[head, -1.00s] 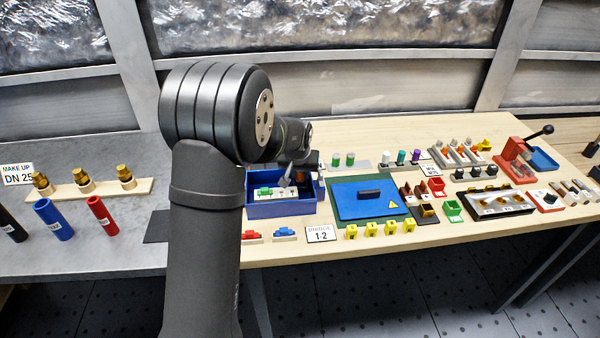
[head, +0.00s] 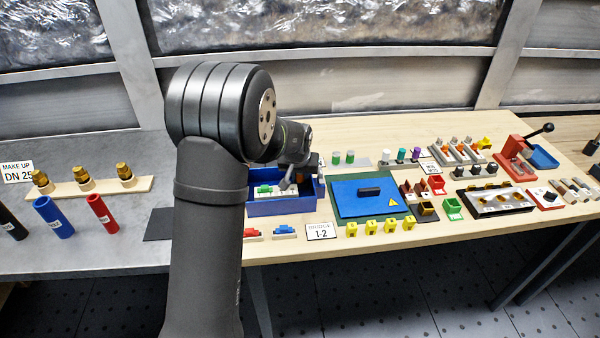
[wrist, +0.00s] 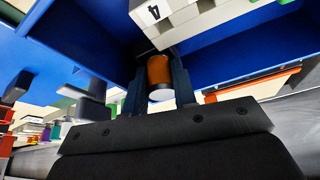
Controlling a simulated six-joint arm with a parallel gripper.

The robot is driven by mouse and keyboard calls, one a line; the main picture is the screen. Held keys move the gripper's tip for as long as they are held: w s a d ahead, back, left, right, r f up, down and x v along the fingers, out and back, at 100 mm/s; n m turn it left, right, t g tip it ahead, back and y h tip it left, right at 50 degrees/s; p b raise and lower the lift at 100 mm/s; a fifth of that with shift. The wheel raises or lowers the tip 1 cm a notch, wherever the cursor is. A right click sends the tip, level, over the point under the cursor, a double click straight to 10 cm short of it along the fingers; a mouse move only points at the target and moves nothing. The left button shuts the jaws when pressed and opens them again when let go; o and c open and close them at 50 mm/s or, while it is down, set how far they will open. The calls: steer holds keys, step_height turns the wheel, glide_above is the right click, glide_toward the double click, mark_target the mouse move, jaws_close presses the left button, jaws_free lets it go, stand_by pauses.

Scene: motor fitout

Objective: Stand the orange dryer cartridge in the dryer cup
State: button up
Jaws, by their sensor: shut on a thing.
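My gripper (wrist: 160,88) is shut on the orange dryer cartridge (wrist: 159,70), which has a pale end, in the wrist view. In the head view my gripper (head: 288,184) is small and partly behind my arm, inside or just over the blue open box (head: 285,208). A white block marked 4 (wrist: 165,12) stands close to the cartridge in the wrist view. I cannot tell whether the cartridge touches it. The dryer cup cannot be made out for certain. The cartridge cannot be made out in the head view.
Blue box walls (wrist: 95,30) rise close around the gripper. A green part (head: 264,190) sits in the box. A blue lid with a dark handle (head: 365,207) lies to the right. Yellow pieces (head: 390,226) line the front.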

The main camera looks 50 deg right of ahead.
steer(key=shift+f, duration=0.15)
steer(key=o, duration=1)
steer(key=shift+o, duration=0.2)
steer(key=shift+s, duration=0.15)
steer(key=v, duration=1.7)
steer(key=shift+w+r, duration=0.3)
steer(key=shift+f, duration=0.1)
steer(key=x, duration=1.2)
steer(key=shift+d+f, duration=0.1)
steer(key=shift+f, duration=0.3)
